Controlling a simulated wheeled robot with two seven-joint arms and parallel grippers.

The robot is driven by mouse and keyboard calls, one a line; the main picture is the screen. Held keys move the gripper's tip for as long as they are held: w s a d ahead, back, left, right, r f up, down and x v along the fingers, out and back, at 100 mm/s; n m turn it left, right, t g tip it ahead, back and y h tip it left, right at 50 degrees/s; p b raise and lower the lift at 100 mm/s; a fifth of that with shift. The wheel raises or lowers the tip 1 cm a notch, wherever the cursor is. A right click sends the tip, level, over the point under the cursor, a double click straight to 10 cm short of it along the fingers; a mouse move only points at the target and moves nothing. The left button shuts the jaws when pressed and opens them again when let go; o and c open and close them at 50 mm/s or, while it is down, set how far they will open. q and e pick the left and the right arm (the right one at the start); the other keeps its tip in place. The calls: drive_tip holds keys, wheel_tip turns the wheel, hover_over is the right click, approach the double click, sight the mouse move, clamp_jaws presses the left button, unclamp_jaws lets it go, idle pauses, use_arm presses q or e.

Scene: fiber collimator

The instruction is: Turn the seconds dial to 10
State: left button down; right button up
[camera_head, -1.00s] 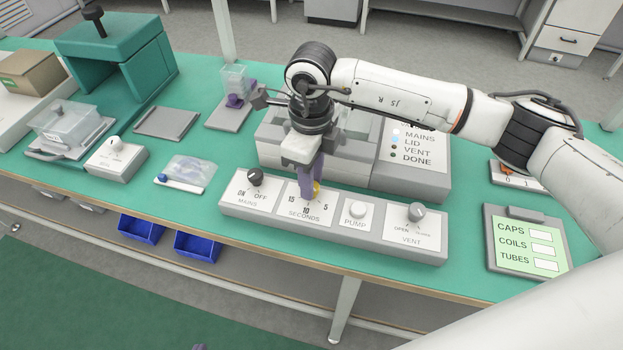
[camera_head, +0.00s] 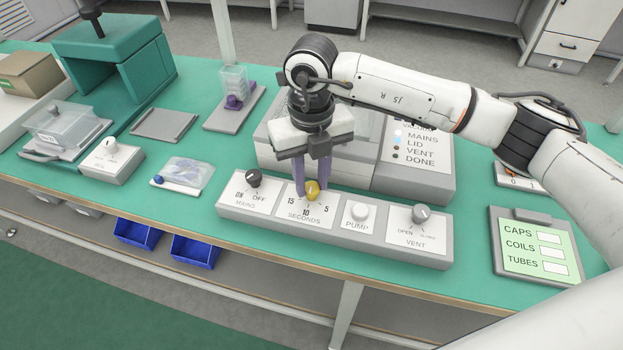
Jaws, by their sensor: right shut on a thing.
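The seconds dial is a yellow knob (camera_head: 312,190) on the control panel (camera_head: 335,243), above a scale marked 15, 10 and 5 with the word SECONDS. My right gripper (camera_head: 311,187) reaches down from above, its two purple fingers on either side of the knob and shut on it. The fingers partly cover the knob and the upper part of its label. I cannot tell exactly which number the knob points to. My left gripper is not in view.
On the same panel are the black MAINS knob (camera_head: 253,178), the white PUMP button (camera_head: 360,211) and the grey VENT knob (camera_head: 421,213). A grey machine (camera_head: 412,180) with indicator lights stands behind. A clipboard (camera_head: 533,246) lies right of the panel.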

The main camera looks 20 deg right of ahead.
sight(312, 187)
drive_tip(key=shift+w+r+m, duration=0.1)
drive_tip(key=shift+m, duration=0.2)
idle(0.4)
drive_tip(key=o, duration=1.1)
drive_tip(key=shift+c, duration=0.2)
wheel_tip(312, 187, up, 10)
drive_tip(key=shift+b, duration=0.4)
drive_tip(key=shift+r, duration=0.1)
